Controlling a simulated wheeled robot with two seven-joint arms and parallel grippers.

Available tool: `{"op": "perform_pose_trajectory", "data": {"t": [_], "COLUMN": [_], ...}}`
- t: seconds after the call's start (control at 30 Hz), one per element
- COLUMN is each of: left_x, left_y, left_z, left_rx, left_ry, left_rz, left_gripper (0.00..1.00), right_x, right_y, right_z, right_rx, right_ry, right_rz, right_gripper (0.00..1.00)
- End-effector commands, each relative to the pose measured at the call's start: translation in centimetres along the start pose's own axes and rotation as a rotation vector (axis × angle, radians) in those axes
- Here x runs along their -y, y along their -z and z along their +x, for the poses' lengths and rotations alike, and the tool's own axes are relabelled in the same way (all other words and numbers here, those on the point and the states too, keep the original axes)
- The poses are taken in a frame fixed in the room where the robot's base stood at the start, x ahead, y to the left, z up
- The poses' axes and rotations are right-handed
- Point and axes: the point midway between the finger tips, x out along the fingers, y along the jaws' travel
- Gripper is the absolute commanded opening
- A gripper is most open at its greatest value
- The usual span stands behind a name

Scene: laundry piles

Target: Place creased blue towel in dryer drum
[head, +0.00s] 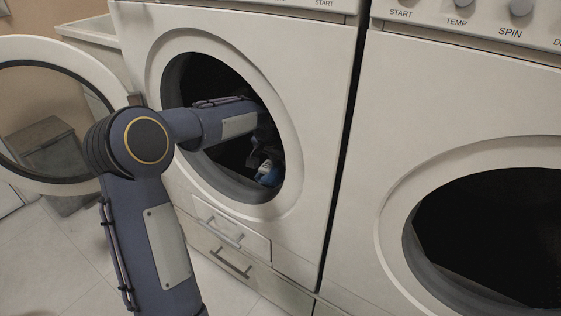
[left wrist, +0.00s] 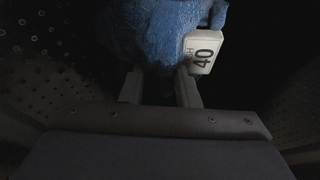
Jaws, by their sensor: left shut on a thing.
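My left gripper (left wrist: 160,88) is inside the drum of the left machine (head: 190,85), which I take to be the dryer. It is shut on the creased blue towel (left wrist: 140,30). The towel hangs in front of the fingers, with a white tag reading 40 (left wrist: 204,52) on its right side. In the head view a small part of the blue towel (head: 267,173) shows low in the round opening, and the dark drum hides most of the gripper. My right gripper is in neither view.
The left machine's round door (head: 12,50) stands open to the left. A second machine (head: 385,130) stands close on the right with a dark round opening. Drawers with handles (head: 230,263) sit below the left machine. A grey box (head: 42,135) shows through the open door.

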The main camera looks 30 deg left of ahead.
Motion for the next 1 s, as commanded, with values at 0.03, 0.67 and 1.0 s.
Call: {"op": "perform_pose_trajectory", "data": {"t": [0.03,0.67,1.0], "left_x": [0.0,0.0,0.1], "left_y": [-0.1,0.1,-2.8], "left_z": [0.2,-1.0,-6.6], "left_rx": [0.000,-0.002,0.002], "left_ry": [0.000,0.001,0.003], "left_rz": [0.000,0.000,-0.002], "left_gripper": [0.02,0.51,0.51], "right_x": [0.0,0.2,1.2], "right_y": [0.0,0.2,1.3], "right_z": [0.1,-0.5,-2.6], "right_rx": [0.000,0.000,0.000], "right_ry": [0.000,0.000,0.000], "right_rz": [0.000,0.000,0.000], "right_gripper": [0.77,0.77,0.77]}}
